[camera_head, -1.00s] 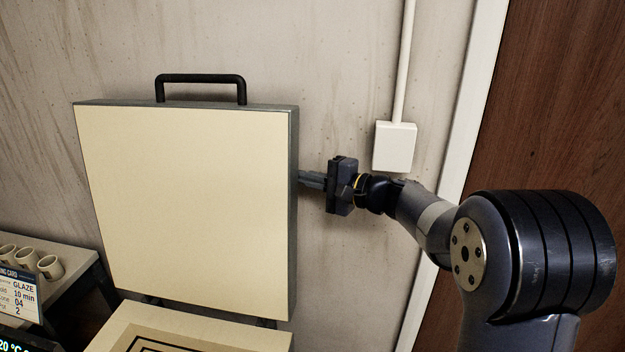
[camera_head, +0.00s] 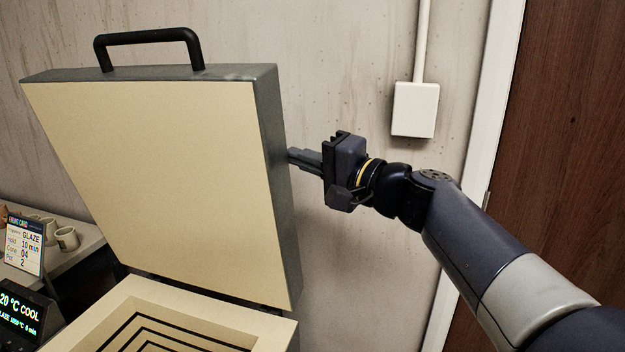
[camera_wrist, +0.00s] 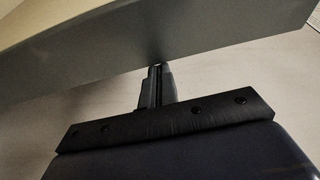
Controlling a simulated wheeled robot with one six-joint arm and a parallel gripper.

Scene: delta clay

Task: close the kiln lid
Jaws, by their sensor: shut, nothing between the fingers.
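In the wrist view, the lid's grey edge (camera_wrist: 190,45) crosses above my shut fingers (camera_wrist: 158,75).
A firing card (camera_head: 25,245) and a lit display (camera_head: 20,312) stand at the left, near several cups (camera_head: 66,238) on a shelf. A white wall box (camera_head: 415,109) with a conduit and a brown door (camera_head: 570,140) are at the right.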

